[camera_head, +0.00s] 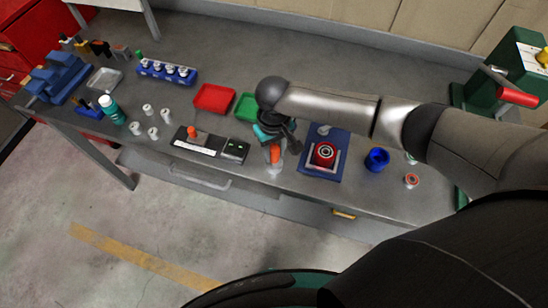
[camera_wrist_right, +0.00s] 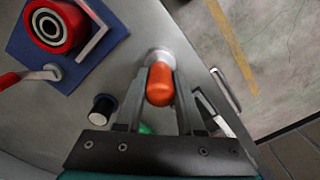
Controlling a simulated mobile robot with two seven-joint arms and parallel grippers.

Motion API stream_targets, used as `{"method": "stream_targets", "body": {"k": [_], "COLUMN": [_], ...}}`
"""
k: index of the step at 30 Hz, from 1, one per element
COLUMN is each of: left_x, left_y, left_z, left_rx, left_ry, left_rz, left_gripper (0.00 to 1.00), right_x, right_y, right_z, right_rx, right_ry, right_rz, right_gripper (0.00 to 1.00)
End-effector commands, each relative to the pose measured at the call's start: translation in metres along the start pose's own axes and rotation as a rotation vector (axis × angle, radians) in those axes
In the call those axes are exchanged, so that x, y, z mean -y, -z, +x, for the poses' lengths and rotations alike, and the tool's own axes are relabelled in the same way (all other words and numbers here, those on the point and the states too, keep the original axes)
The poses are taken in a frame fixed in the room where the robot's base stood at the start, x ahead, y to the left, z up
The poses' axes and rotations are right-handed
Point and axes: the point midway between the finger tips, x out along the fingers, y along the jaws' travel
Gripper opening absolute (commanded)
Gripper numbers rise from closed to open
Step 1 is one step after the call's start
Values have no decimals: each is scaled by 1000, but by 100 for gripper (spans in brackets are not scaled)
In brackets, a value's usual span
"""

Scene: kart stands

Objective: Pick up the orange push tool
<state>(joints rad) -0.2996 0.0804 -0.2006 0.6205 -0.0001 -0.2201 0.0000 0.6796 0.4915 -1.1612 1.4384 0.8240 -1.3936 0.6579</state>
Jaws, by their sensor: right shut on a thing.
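The orange push tool (camera_head: 276,154) stands near the front edge of the grey workbench, with a pale base or holder under it. My right gripper (camera_head: 271,143) reaches down over it from the right. In the right wrist view the tool's rounded orange end (camera_wrist_right: 160,84) sits between the two fingers of the right gripper (camera_wrist_right: 159,90), which is shut on it. A pale round part shows just beyond the orange end. I cannot tell whether the tool is clear of the bench. My left gripper is not in view.
A blue mat (camera_head: 309,172) with a red round part lies close to the right of the tool. A black device (camera_head: 207,146) with an orange knob is to the left. Red (camera_head: 214,98) and green (camera_head: 246,106) trays are behind. A blue cup (camera_head: 377,159) stands farther right.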

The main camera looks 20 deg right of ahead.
Motion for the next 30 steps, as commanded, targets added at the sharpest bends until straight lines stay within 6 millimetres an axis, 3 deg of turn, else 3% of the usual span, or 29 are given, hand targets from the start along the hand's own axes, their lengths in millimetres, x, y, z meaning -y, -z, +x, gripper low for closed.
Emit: {"method": "stream_targets", "body": {"k": [1, 8, 23, 30], "left_x": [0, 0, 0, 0], "left_y": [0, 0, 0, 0], "left_z": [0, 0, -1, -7], "left_rx": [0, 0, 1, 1], "left_ry": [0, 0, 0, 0], "left_rz": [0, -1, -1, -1], "left_gripper": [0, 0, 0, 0], "right_x": [0, 0, 0, 0], "right_y": [0, 0, 1, 2], "right_z": [0, 0, -5, -37], "right_rx": [0, 0, -2, -6], "right_ry": [0, 0, 0, 2], "right_rz": [0, 0, 1, -1], "right_gripper": [25, 0, 0, 0]}}
